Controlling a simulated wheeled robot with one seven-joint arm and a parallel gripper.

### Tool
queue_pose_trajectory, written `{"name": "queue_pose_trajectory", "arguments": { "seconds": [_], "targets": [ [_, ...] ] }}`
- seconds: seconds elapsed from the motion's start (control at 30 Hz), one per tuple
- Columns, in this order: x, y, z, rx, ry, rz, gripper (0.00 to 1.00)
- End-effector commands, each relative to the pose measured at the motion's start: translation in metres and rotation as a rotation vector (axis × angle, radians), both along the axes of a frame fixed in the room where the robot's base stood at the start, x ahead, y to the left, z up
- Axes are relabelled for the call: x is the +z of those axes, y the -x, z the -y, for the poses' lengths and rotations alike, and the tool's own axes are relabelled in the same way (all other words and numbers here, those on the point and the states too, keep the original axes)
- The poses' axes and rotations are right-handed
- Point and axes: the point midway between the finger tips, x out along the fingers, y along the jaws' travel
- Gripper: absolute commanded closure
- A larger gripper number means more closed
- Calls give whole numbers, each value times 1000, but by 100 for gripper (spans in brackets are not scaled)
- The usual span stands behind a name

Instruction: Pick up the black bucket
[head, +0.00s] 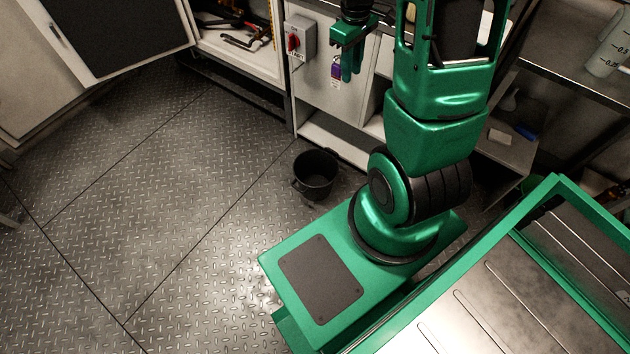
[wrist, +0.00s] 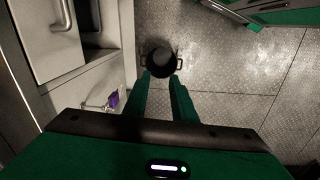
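The black bucket (head: 316,176) stands upright on the metal floor in front of the white cabinet in the head view, left of my arm's base. It looks empty. In the wrist view the bucket (wrist: 160,60) shows at the top centre, just beyond my fingertips, with a small handle on each side of its rim. My gripper (wrist: 160,78) is open, its two green fingers apart with nothing between them. In the head view my gripper (head: 348,66) hangs in front of the cabinet, well above the bucket and apart from it.
The white cabinet (head: 345,105) stands close behind the bucket, with a red-knobbed switch box (head: 300,37) and a purple tag (head: 336,70) on it. Tools lie on an open shelf (head: 240,55) at the back. The floor (head: 150,200) left of the bucket is clear.

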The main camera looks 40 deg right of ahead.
Motion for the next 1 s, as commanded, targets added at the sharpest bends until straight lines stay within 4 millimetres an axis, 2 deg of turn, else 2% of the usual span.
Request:
{"name": "queue_pose_trajectory", "arguments": {
  "seconds": [0.03, 0.2, 0.37, 0.5, 0.77, 1.0],
  "targets": [
    [-18, -11, 3, 49, 1, -10, 76],
    [-76, -46, 13, 235, 10, -14, 76],
    [-137, -72, 18, 409, 16, -16, 76],
    [-195, -87, 21, 559, 17, -16, 76],
    [-309, -96, 20, 832, 18, -13, 76],
    [-417, -80, 11, 1078, 17, -1, 76]
  ]
}}
